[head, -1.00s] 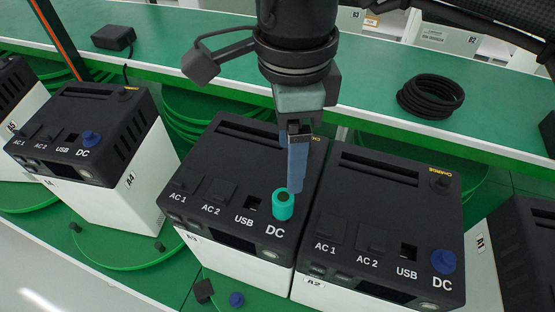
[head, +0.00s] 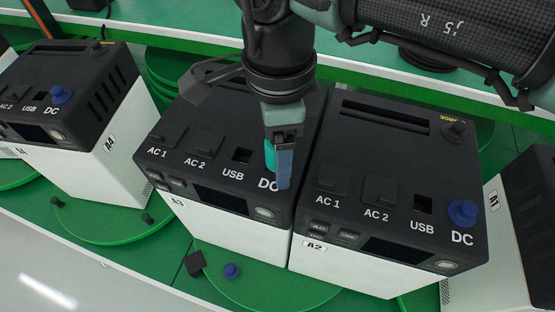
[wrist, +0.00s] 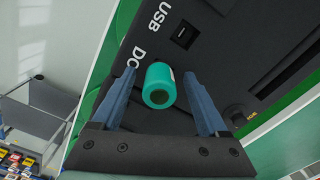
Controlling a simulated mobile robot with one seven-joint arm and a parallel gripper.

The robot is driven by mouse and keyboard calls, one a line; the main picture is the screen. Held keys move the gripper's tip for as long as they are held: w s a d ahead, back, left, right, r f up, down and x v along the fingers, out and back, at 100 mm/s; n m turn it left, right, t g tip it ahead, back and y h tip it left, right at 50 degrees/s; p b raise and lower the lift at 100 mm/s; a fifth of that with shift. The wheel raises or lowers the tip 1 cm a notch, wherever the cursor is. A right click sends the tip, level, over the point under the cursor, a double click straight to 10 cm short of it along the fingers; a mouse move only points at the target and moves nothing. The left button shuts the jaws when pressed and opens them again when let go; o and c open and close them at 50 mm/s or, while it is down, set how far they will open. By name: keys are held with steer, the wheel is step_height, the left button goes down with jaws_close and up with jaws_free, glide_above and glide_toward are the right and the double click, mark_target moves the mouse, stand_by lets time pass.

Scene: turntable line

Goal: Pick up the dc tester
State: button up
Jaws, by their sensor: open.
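The DC tester is a small teal cylinder (wrist: 159,86) with a dark round hole in its end. It stands at the DC port on top of the power station A3 (head: 207,155). In the head view the tester (head: 269,154) is mostly hidden behind my fingers. My gripper (head: 282,172) points down over it. In the wrist view my gripper (wrist: 164,85) is open, with one blue finger on each side of the tester and a visible gap to each. Whether the fingertips reach down beside its body is hard to tell.
Power station A2 (head: 385,190) stands close on the right, with a blue cap (head: 462,213) at its DC port. Station A4 (head: 75,88) stands on the left. A blue cap (head: 231,271) and a black cover (head: 195,263) lie on the green surface in front.

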steer(key=shift+r, duration=0.1)
jaws_close()
steer(key=shift+r, duration=0.1)
stand_by(0.3)
